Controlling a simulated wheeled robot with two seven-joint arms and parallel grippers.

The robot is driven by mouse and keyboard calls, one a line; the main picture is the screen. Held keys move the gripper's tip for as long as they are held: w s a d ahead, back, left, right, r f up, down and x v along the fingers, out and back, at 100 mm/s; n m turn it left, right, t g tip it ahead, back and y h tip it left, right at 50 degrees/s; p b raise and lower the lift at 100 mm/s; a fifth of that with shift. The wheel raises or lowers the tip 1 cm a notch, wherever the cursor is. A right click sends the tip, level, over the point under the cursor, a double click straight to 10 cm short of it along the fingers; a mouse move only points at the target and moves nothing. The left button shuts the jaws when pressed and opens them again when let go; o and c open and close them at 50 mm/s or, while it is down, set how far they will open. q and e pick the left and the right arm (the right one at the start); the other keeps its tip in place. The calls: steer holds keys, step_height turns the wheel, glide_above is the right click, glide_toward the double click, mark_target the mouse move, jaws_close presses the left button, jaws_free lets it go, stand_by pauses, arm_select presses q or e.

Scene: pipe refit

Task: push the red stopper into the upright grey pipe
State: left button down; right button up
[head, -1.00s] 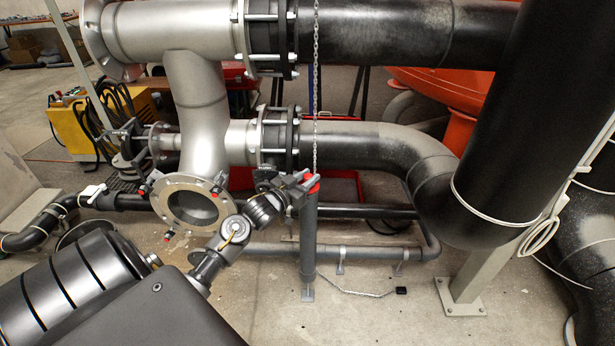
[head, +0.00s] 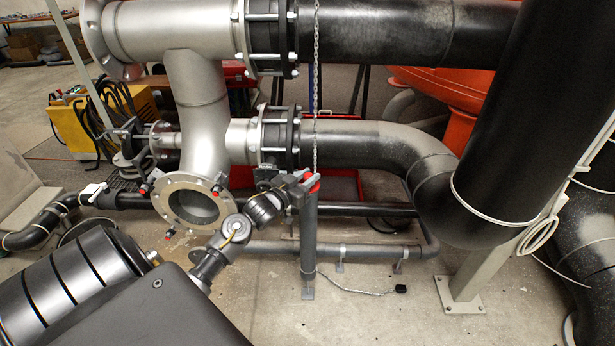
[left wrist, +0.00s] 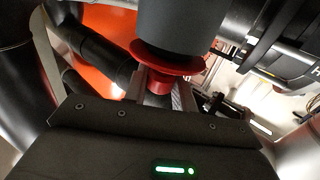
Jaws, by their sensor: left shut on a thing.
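The upright grey pipe (head: 309,235) stands on the floor in the middle of the head view. The red stopper (head: 314,187) is at its top end. My left gripper (head: 302,182) reaches in from the left at the pipe's top. In the left wrist view the gripper (left wrist: 160,88) is shut on the stopper's narrow knob. The stopper's wide red flange (left wrist: 160,61) lies against or very close to the mouth of the grey pipe (left wrist: 180,25). Whether a small gap is left between them I cannot tell. My right gripper is in neither view.
A chain (head: 316,90) hangs down just behind the pipe's top. A flanged steel pipe opening (head: 194,205) is left of my gripper. A large black pipe (head: 510,130) and a support post (head: 480,265) stand to the right.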

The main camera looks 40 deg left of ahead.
arm_select(q)
steer(key=shift+f+b, duration=0.3)
steer(key=shift+f, duration=0.25)
steer(key=c, duration=1.4)
jaws_free()
steer(key=shift+s+r+p, duration=0.1)
steer(key=shift+s+p, duration=0.55)
steer(key=shift+s, duration=0.2)
steer(key=s+p, duration=0.4)
steer(key=s, duration=0.5)
steer(key=shift+s+p, duration=0.2)
steer(key=shift+p, duration=0.2)
